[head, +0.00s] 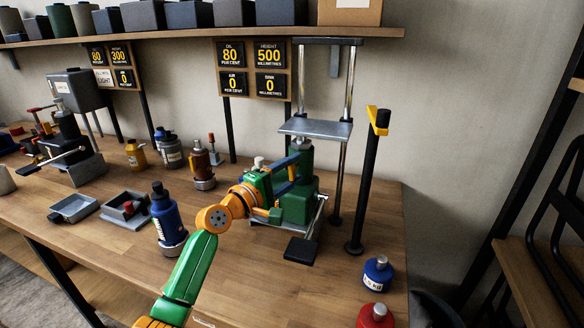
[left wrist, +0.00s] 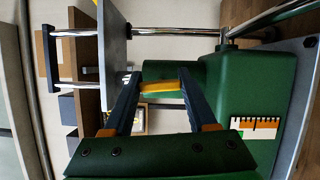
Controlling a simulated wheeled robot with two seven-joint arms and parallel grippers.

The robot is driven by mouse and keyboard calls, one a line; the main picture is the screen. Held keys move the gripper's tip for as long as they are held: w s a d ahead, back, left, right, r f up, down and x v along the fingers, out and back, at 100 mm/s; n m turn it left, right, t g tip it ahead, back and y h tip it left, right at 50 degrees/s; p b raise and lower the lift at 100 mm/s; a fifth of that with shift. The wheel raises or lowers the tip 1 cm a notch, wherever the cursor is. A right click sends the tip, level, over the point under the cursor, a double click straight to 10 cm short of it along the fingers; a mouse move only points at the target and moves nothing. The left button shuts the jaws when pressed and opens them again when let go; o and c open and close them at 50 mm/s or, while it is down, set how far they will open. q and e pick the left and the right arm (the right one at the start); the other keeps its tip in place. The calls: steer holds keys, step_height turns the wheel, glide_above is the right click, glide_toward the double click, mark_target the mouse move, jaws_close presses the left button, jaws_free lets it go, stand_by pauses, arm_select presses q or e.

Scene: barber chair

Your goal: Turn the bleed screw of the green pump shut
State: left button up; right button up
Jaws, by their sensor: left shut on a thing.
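The green pump (head: 297,207) stands on the right part of the wooden bench, under a grey plate (head: 315,129) on chrome columns. Its green body (left wrist: 230,90) fills the right of the left wrist view, with a level scale on its side. My left gripper (head: 295,166) is at the pump's upper side, just below the plate. In the left wrist view, its dark fingers close on a yellow bar (left wrist: 160,87) against the green housing, which looks like the bleed screw. My right gripper is out of view.
A black post with a yellow top (head: 371,185) stands right of the pump. A black pad (head: 301,250) lies before it. A blue bottle (head: 166,220) stands left of my arm. Blue (head: 378,274) and red (head: 375,317) weights stand near the right edge.

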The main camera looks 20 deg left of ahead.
arm_select(q)
steer(key=shift+r+m, duration=0.15)
steer(key=shift+m, duration=0.45)
steer(key=shift+a, duration=0.1)
steer(key=o, duration=1.2)
steer(key=shift+o, duration=0.8)
steer(key=shift+w, duration=0.1)
steer(key=v, duration=0.7)
steer(key=shift+b, duration=0.4)
